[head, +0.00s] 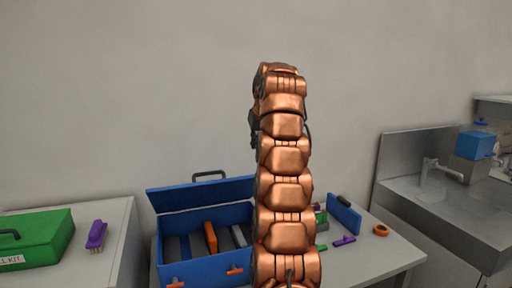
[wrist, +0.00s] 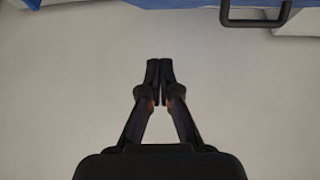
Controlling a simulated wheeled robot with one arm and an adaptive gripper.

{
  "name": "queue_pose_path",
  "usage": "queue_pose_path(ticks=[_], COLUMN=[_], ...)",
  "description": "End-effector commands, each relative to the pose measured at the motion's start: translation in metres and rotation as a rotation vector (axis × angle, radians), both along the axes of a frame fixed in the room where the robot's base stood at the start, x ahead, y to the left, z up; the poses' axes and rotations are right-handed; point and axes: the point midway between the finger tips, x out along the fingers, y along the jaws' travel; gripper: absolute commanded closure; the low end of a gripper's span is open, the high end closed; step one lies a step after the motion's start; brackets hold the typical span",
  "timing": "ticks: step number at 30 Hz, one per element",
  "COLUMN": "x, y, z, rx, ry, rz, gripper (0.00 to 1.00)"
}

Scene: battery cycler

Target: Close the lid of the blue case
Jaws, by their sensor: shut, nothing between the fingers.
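The blue case (head: 204,270) stands on the table, left of my arm in the head view. Its lid (head: 201,195) is raised at the back, with a dark handle (head: 209,174) above it. Orange latches show on the case front, and an orange item (head: 210,237) and grey items lie inside. In the wrist view, a strip of blue (wrist: 180,3) and a dark handle (wrist: 256,20) show at the top edge. My gripper (wrist: 159,62) is shut and empty, apart from the blue part and over a plain pale surface. In the head view my arm hides the case's right end.
A green toolkit box (head: 35,240) and a purple brush (head: 97,236) are on the left counter. Right of my arm lie a small blue case (head: 344,214), a purple item (head: 344,241) and an orange ring (head: 381,230). A steel sink (head: 450,205) stands farther right.

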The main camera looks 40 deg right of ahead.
Motion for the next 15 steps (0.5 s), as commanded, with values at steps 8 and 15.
queue_pose_path(ticks=[8, 15], x=[0.018, 0.029], y=[-0.008, -0.012], z=[-0.033, -0.050], rx=[0.002, 0.002], ry=[0.002, 0.002], rz=[0.001, 0.001], gripper=[1.00, 1.00])
